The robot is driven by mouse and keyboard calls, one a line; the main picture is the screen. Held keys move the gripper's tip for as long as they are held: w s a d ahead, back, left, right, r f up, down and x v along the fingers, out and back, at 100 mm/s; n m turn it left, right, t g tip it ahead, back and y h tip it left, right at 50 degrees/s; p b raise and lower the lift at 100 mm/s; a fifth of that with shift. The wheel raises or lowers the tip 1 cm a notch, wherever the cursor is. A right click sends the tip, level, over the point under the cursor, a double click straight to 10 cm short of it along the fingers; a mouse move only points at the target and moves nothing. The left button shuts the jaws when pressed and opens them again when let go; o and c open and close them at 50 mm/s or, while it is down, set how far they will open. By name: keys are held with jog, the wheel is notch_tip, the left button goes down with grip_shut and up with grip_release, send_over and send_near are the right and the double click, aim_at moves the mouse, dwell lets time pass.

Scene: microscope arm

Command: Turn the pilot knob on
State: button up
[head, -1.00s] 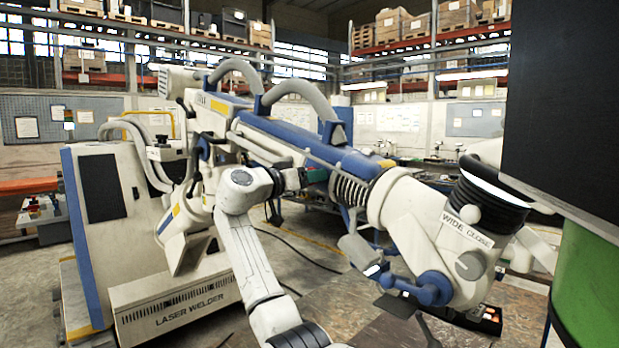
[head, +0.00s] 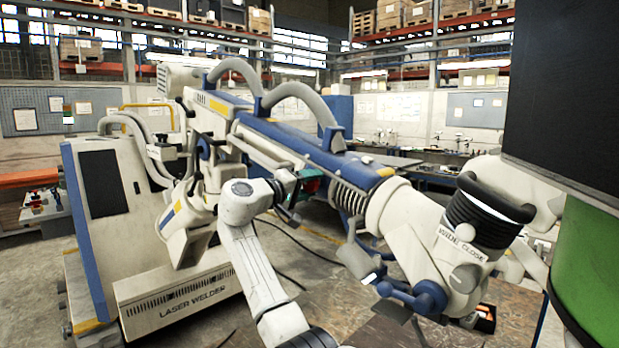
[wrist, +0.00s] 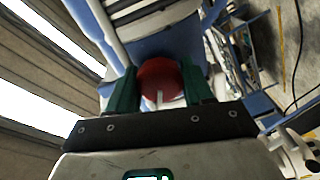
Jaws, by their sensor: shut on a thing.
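The pilot knob (wrist: 160,82) is a round red knob with a white pointer line, on the blue-and-white body of the laser welder. In the wrist view the line points down toward my gripper's palm. My gripper (wrist: 158,70) has dark green fingers on both sides of the knob and is shut on it. In the head view my gripper (head: 307,184) is at the underside of the welder's long blue-and-white arm (head: 300,140). The knob cannot be made out clearly there.
The welder's cabinet (head: 105,220) stands at the left. Its jointed head (head: 440,235), labelled "WIDE CLOSE", hangs at the right, close to my arm. A dark panel with a green part (head: 590,255) blocks the right edge. Cables lie on the floor.

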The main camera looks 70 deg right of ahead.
jog(key=n+p, duration=0.2)
jog(key=n, duration=0.1)
jog(key=shift+r, duration=0.15)
jog(key=shift+n+p, duration=0.8)
jog(key=shift+n, duration=0.6)
jog(key=shift+f, duration=0.2)
jog(key=o, duration=1)
jog(key=b+v, duration=0.3)
jog(key=v, duration=0.8)
jog(key=shift+b, duration=0.3)
jog(key=shift+s, duration=0.1)
